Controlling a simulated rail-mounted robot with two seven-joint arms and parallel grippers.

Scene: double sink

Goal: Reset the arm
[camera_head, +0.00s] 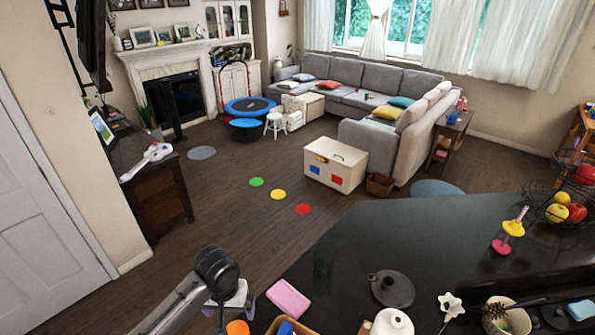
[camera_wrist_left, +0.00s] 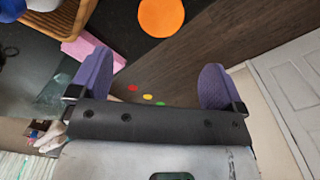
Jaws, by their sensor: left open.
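My left arm comes in from the bottom left in the camera_head view. Its left gripper (camera_head: 229,308) points down by the left edge of the dark countertop (camera_head: 340,240). In the left wrist view the two purple fingers of the gripper (camera_wrist_left: 156,68) stand wide apart with nothing between them. A pink block (camera_head: 288,298) lies on the counter just right of the gripper. An orange round thing (camera_head: 237,327) shows below the gripper, and also at the top of the left wrist view (camera_wrist_left: 161,17). My right gripper is not in view.
A dark lidded disc (camera_head: 392,288), a white teapot-like pot (camera_head: 391,323) and a wooden tray (camera_head: 292,325) are on the counter. A wire fruit basket (camera_head: 560,211) stands at the right. The wooden floor (camera_head: 230,215) beyond is open, with coloured dots.

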